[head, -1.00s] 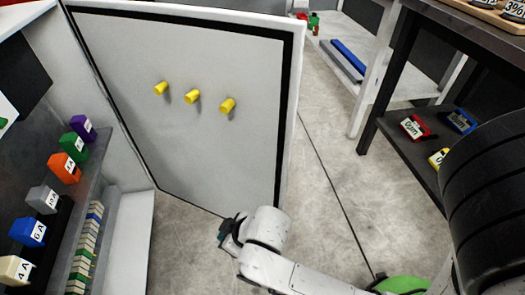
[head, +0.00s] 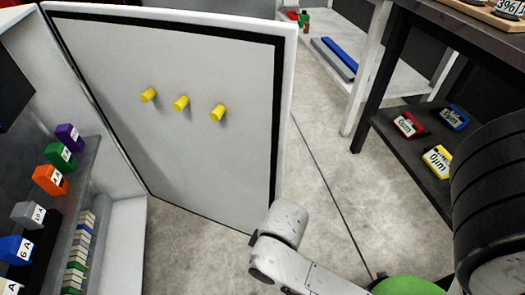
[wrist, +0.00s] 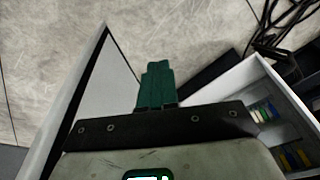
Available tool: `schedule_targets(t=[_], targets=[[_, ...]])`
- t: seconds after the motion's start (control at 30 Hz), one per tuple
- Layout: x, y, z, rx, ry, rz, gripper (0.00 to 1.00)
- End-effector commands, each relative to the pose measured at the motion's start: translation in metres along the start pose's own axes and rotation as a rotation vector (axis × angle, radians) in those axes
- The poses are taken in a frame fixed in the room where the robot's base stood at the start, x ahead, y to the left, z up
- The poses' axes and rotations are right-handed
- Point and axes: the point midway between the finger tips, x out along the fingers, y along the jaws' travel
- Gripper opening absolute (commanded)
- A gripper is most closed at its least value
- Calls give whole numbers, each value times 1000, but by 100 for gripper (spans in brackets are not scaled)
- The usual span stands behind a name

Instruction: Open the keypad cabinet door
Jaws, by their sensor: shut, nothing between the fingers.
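The cabinet door (head: 165,150) stands wide open in the head view, its grey inner face with three yellow pegs (head: 181,104) turned toward me. The open cabinet interior is at the left. No keypad is visible. My arm's wrist (head: 275,240) is low in front of the door's lower right corner; the fingers are hidden in the head view. In the wrist view my gripper (wrist: 155,85) has its green fingers shut together and empty. The door (wrist: 105,75) shows to their left and the cabinet (wrist: 265,95) to their right. Contact with the door cannot be told.
Colored labelled blocks (head: 50,180) sit on the cabinet shelf (head: 85,165). A dark table (head: 440,50) with red, blue and yellow labelled items on its lower shelf (head: 415,165) stands at the right. Bare concrete floor (head: 320,180) lies between. Black cables (wrist: 275,30) lie beyond the cabinet.

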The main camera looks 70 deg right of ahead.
Motion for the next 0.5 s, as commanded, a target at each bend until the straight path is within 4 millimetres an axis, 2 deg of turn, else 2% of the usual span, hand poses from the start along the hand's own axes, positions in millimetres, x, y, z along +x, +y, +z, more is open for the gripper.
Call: schedule_targets(t=[0.27, 0.5], targets=[[0, -28, -42, 43, 168, -95, 0], [-12, -63, -92, 115, 371, -232, 0]])
